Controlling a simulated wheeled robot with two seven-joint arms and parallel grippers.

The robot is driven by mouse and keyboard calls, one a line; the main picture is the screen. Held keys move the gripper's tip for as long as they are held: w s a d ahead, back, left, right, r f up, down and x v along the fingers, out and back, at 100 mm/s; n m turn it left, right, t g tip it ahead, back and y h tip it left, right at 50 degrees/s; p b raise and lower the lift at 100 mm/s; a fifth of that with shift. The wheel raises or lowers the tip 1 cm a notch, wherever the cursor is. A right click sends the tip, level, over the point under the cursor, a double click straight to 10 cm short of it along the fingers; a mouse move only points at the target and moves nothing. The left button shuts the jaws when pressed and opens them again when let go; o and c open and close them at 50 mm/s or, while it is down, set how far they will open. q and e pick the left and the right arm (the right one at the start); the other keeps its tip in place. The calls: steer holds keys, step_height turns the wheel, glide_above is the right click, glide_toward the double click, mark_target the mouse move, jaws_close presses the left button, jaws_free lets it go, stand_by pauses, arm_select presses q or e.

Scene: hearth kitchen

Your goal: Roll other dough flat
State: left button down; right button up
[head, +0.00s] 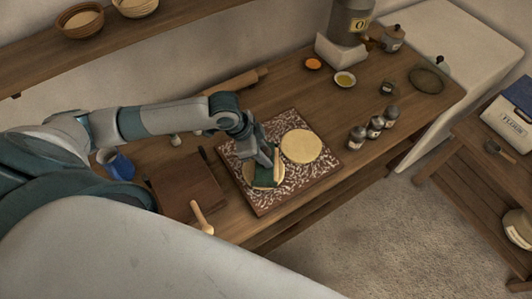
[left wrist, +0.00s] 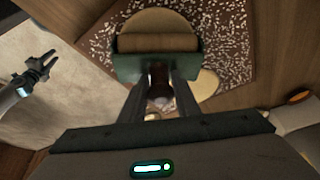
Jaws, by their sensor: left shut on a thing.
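A brown board (head: 257,207) dusted with white flour lies on the wooden table. Two pale dough rounds lie on it: a flat, full one (head: 302,146) at the right and one (head: 249,173) at the left, partly covered. My left gripper (head: 268,163) is shut on a roller tool with a dark green frame (head: 266,182). In the left wrist view its wooden roller (left wrist: 158,42) lies across a dough round (left wrist: 158,20); I cannot tell how hard it presses. The other round's edge (left wrist: 207,84) shows there too. My right gripper (left wrist: 42,68) is open and empty, over the floor.
A dark brown board (head: 187,188) and a wooden handle (head: 201,216) lie left of the floured board. A blue cup (head: 116,164) stands farther left. A rolling pin (head: 235,82) lies at the wall.

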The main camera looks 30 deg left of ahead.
arm_select(q)
steer(key=shift+s+a+f, duration=0.1)
steer(key=shift+s+a, duration=0.25)
steer(key=shift+a, duration=0.3)
steer(key=shift+d, duration=0.1)
steer(key=shift+w+d, duration=0.4)
steer(key=shift+d, duration=0.4)
steer(key=shift+s+a, duration=0.5)
steer(key=shift+a, duration=0.45)
steer(key=shift+d, duration=0.15)
steer(key=shift+w+d, duration=0.5)
steer(key=shift+d, duration=0.35)
steer(key=shift+a, duration=0.1)
